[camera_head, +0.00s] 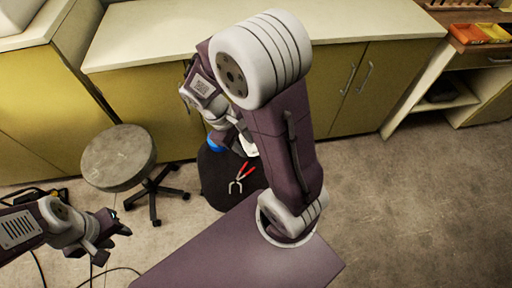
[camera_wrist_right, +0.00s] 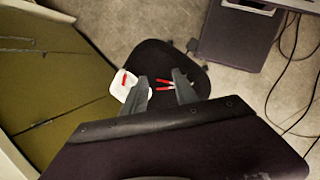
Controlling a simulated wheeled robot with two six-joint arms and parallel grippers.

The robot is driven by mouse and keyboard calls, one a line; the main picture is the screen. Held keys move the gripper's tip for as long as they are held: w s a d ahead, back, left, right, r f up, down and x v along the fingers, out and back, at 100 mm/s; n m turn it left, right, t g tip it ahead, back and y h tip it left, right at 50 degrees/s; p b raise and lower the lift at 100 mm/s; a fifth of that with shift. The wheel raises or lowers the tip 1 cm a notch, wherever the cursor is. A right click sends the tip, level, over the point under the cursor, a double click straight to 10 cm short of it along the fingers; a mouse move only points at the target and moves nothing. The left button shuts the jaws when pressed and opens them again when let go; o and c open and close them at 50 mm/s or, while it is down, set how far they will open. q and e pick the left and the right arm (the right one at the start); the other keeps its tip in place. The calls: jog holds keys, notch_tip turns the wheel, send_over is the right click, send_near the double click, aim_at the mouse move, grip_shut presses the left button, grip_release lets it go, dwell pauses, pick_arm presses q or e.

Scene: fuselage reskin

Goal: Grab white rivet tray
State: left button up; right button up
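In the head view the tray (camera_head: 249,146) shows only partly, beside my right arm. In the right wrist view my right gripper (camera_wrist_right: 160,80) is open, its two dark fingers apart over the stool top and empty. The tray lies just left of the left finger. In the head view that gripper is mostly hidden by the arm. My left gripper (camera_head: 118,243) is low at the left, far from the tray, and looks open and empty.
Red-handled pliers (camera_head: 241,178) lie on the black stool, close to the tray. A grey round stool (camera_head: 119,157) stands to the left. Yellow-green cabinets (camera_head: 375,85) with a pale counter run behind. Cables lie on the floor at lower left. The floor at right is clear.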

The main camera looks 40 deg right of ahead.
jog(key=w+d+f+n+h+b, duration=0.2)
jog(key=w+f+h+b, duration=0.1)
jog(key=f+b, duration=0.7)
jog(key=w+d+f+n+h+b, duration=0.1)
jog(key=w+f+n+h+b, duration=0.2)
jog(key=f+b, duration=0.7)
jog(key=w+d+f+n+h+b, duration=0.2)
jog(key=w+f+b, duration=0.5)
jog(key=f+b, duration=0.4)
jog(key=shift+d+f+g+h, duration=0.2)
jog(key=shift+f+h, duration=0.25)
jog(key=shift+f, duration=0.1)
jog(key=shift+d+f+g+h, duration=0.15)
jog(key=shift+f+g+h, duration=0.05)
jog(key=shift+f+h, duration=0.3)
jog(key=shift+r, duration=0.1)
jog(key=b+x, duration=0.2)
jog(key=x, duration=0.2)
jog(key=shift+a, duration=0.1)
jog(key=b+x, duration=0.4)
jog(key=x, duration=0.1)
grip_shut()
